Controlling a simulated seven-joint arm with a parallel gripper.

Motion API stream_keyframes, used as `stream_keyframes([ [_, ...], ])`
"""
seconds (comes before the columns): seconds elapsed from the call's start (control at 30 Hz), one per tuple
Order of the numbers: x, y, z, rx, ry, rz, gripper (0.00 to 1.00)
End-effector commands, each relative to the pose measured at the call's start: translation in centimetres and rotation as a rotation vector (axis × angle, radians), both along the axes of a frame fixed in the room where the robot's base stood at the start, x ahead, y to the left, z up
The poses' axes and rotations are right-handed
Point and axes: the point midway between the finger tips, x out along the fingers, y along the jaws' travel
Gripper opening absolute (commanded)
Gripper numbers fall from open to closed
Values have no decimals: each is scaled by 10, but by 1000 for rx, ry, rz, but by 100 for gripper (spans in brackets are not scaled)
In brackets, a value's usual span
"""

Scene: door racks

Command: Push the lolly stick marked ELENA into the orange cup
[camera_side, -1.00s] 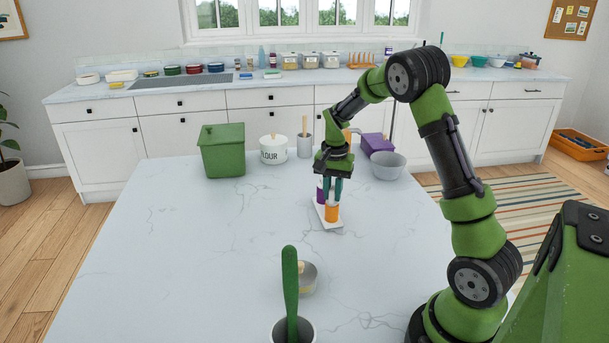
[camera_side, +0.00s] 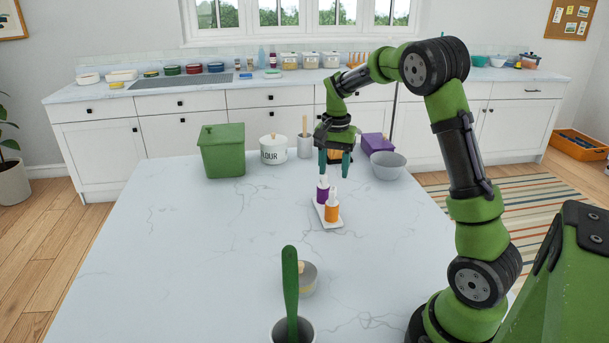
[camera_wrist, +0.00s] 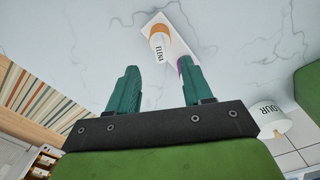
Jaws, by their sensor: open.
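The orange cup (camera_side: 331,213) stands on a small white tray (camera_side: 334,226) on the marble table, with a purple cup (camera_side: 322,194) just behind it. A pale stick stands upright in each cup. In the wrist view, the stick marked ELENA (camera_wrist: 160,49) is over the orange cup (camera_wrist: 158,31); how deep it sits in the cup is unclear. The purple cup is mostly hidden behind a finger there. My gripper (camera_side: 335,173) is open and empty, above and behind the cups, its teal fingers (camera_wrist: 152,82) apart and pointing down.
A green bin (camera_side: 222,152), a white flour jar (camera_side: 273,151), a grey bowl (camera_side: 388,166) and a purple box (camera_side: 378,144) stand along the back. The left table is clear.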

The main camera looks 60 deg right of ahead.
Motion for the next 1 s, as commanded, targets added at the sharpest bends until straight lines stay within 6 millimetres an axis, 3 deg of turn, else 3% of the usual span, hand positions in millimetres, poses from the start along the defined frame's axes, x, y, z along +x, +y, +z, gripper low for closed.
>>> stream_keyframes([
  [0.2, 1, 0, 53, -2, -4, 1, 50],
  [0.4, 0, 0, 83, -2, -2, 1, 50],
  [0.6, 0, 0, 93, 0, 0, 1, 50],
  [1.0, 2, -3, 91, -17, -13, 31, 50],
])
